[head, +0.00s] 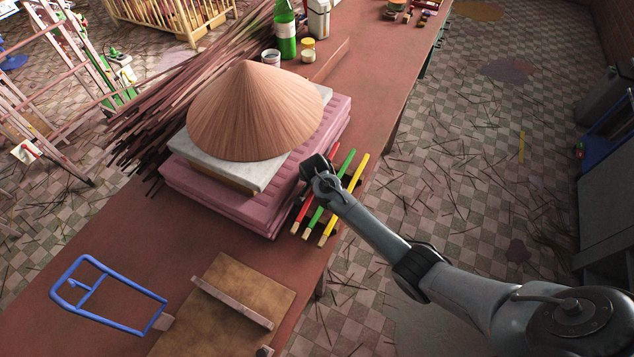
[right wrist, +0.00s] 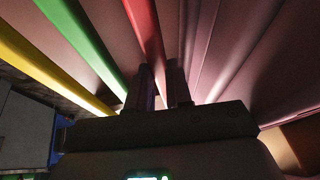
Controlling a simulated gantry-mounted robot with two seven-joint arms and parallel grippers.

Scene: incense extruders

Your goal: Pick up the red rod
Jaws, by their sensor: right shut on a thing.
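The red rod (head: 303,214) lies along the side of the pink stack, leftmost of three rods near the table's right edge. The green rod (head: 321,207) and the yellow rod (head: 337,217) lie beside it. My right gripper (head: 318,178) is over the red rod; my wrist hides part of it. In the right wrist view the red rod (right wrist: 142,30) runs down between the two close-set fingers (right wrist: 162,82), and my gripper is shut on it. The green rod (right wrist: 82,38) and yellow rod (right wrist: 50,70) pass outside the fingers. My left gripper is not in view.
The pink stack (head: 225,203) bears a pale slab (head: 215,168) and a conical straw hat (head: 256,115). A blue frame (head: 108,292) and a wooden board (head: 218,315) lie in front. A green bottle (head: 285,32) and small jars stand behind. The floor at right is strewn with sticks.

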